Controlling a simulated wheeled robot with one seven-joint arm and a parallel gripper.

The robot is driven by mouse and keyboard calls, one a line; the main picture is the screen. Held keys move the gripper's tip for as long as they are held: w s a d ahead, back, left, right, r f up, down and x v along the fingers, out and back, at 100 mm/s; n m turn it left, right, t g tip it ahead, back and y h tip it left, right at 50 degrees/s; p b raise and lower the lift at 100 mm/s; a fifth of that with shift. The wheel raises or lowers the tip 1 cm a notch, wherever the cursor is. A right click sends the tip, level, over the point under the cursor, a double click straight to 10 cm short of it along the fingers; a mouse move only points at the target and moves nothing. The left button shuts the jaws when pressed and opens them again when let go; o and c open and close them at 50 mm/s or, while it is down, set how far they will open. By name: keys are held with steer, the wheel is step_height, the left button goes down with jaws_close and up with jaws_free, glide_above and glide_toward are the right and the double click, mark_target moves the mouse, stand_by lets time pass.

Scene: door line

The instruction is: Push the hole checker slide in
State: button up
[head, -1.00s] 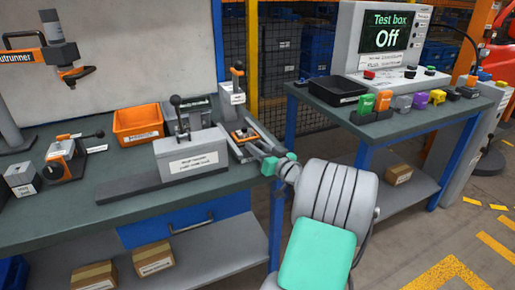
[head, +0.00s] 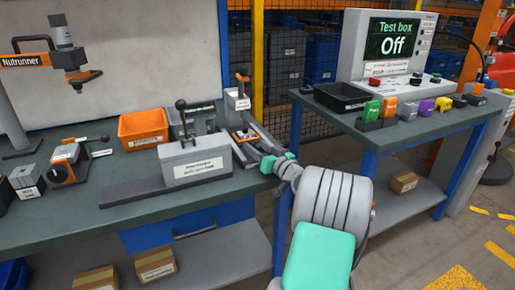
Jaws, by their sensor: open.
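A grey block with a white label (head: 197,168) stands near the front edge of the green workbench, on a long dark base (head: 135,190) that runs out to its left. It looks like the hole checker, but the label is too small to read surely, and I cannot tell which part is the slide. My gripper (head: 254,148) is to the right of this block, at the bench's right end. It is open and close to a grey fixture with an orange part (head: 243,135). My arm hides part of that area, and contact cannot be told.
Behind the block are an orange bin (head: 143,130) and a black-knobbed lever fixture (head: 190,118). A small upright lever unit (head: 238,97) stands behind my gripper. The test box table (head: 400,128) is to the right, across a gap.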

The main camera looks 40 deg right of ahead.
steer(key=s, duration=0.7)
steer(key=shift+s+a, duration=0.3)
steer(key=shift+s, duration=0.1)
